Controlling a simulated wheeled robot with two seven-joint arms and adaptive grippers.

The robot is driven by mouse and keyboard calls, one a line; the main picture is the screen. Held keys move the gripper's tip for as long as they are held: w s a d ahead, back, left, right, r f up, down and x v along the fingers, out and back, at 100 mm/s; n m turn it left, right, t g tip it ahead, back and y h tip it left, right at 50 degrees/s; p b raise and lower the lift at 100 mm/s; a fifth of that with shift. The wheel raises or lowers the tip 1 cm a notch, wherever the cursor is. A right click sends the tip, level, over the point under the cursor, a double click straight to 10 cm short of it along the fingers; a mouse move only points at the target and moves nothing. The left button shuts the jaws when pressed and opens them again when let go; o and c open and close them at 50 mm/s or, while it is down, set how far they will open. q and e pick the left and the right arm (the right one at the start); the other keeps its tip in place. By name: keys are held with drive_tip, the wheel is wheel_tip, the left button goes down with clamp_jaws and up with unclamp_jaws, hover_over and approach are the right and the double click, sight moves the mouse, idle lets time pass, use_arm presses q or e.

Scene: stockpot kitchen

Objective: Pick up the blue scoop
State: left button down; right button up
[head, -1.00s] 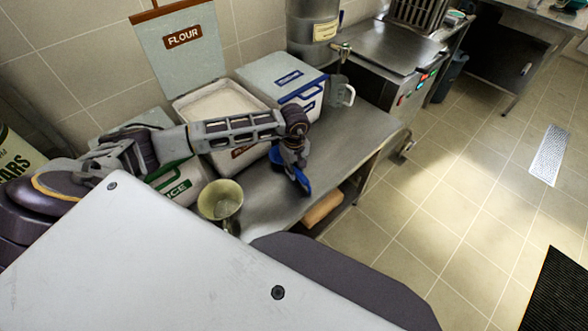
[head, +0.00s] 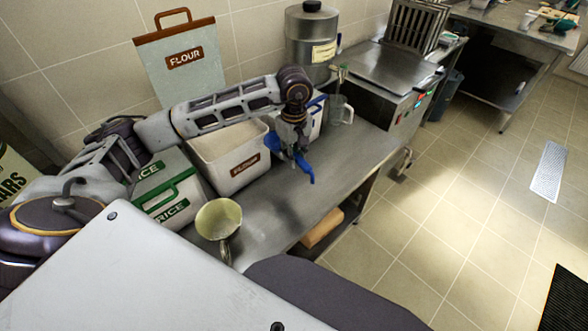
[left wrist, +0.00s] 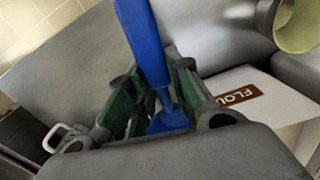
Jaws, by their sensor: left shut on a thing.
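The blue scoop (head: 306,170) is in my left gripper (head: 293,150), which hangs down over the counter just right of the open flour bin (head: 237,171). The gripper is shut on the scoop. Blue shows on both sides of the fingers in the head view. In the left wrist view the green-padded fingers (left wrist: 156,100) close around the blue scoop (left wrist: 146,42), whose long blue part points up in the picture. The scoop looks clear of the counter. My right gripper is not in view.
A rice bin (head: 168,197) stands left of the flour bin. A clear jug (head: 341,110) and a steel dispenser (head: 311,45) stand behind.

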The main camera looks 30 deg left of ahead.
use_arm(q)
wheel_tip(320, 180, up, 12)
drive_tip(key=shift+f, duration=0.2)
idle(0.8)
